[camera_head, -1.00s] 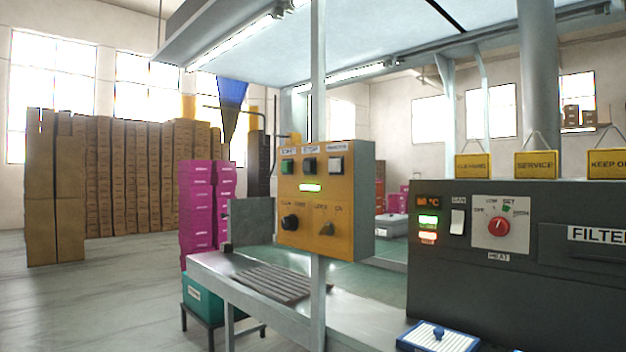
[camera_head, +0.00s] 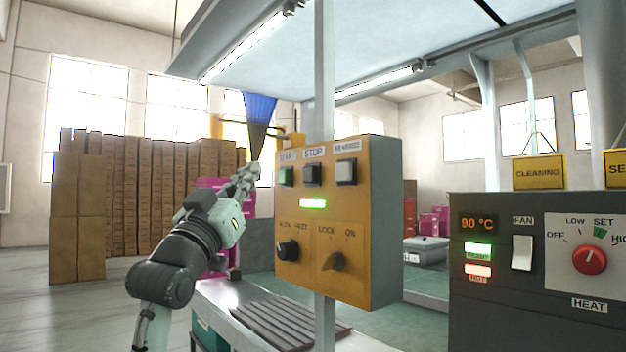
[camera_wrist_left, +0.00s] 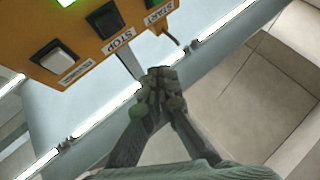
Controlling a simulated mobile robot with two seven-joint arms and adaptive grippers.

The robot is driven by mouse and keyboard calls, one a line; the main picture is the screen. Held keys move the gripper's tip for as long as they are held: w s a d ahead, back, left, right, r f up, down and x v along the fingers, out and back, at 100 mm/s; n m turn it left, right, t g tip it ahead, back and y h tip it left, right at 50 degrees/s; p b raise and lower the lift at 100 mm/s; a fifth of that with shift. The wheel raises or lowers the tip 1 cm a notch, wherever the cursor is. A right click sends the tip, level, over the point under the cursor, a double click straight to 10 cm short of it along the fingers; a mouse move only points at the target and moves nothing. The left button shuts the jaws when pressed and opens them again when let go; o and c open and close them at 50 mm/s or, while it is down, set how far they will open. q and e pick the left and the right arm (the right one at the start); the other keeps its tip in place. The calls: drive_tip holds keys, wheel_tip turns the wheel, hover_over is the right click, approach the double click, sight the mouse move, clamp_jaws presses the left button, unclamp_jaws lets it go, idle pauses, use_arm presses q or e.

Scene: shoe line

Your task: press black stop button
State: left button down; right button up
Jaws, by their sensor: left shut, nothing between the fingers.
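The black stop button (camera_head: 312,175) sits under the STOP label on the yellow control box (camera_head: 310,225), between a green button (camera_head: 286,177) and a white-grey button (camera_head: 346,172). A green light glows below it. My left gripper (camera_head: 250,172) is shut and empty, to the left of the box near the green button's height. In the left wrist view the stop button (camera_wrist_left: 104,20) is at the top, upside down, above and left of the shut left fingertips (camera_wrist_left: 160,78); they appear apart from it. My right gripper is not in view.
The box is mounted on a grey post (camera_head: 325,100). Below it are a dark knob (camera_head: 288,250) and a LOCK/ON switch (camera_head: 334,262). A dark heater panel (camera_head: 530,270) stands at right. Cardboard boxes (camera_head: 150,195) are stacked behind at left.

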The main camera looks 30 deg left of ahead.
sight(310, 175)
use_arm(q)
drive_tip(key=shift+s, duration=0.15)
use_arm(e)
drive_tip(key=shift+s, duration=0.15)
use_arm(q)
drive_tip(key=w+d+p, duration=0.1)
drive_tip(key=w+d, duration=0.2)
drive_tip(key=w, duration=0.5)
drive_tip(key=shift+w+d, duration=0.15)
drive_tip(key=shift+d, duration=0.05)
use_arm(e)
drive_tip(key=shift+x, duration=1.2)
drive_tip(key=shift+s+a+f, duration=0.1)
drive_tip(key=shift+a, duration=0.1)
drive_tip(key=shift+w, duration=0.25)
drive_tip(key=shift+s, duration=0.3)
use_arm(q)
drive_tip(key=shift+w, duration=0.15)
